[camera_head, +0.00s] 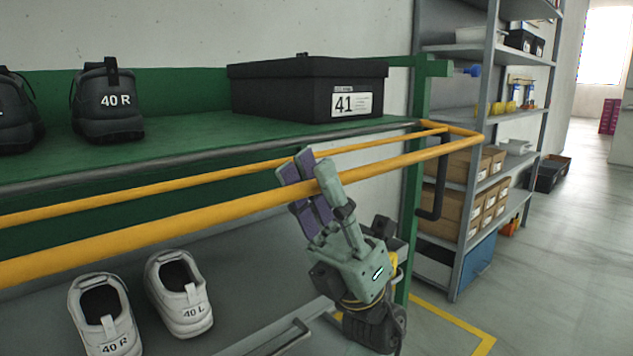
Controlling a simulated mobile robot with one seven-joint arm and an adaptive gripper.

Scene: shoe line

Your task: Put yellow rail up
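The yellow rail (215,213) is a long frame with a front bar and a thinner rear bar. It runs from the left edge to a corner (481,137) near the green post. My gripper (313,178) is at the front bar, right of the middle, reaching up from below. The fingers look apart; firm contact with the bar cannot be seen.
A black shoe box (290,92) marked 41 and black shoes (107,103) stand on the green shelf (185,146). White shoes (180,293) are on the lower level. A green post (414,165) with a black handle (433,213) and a grey rack (487,227) stand to the right.

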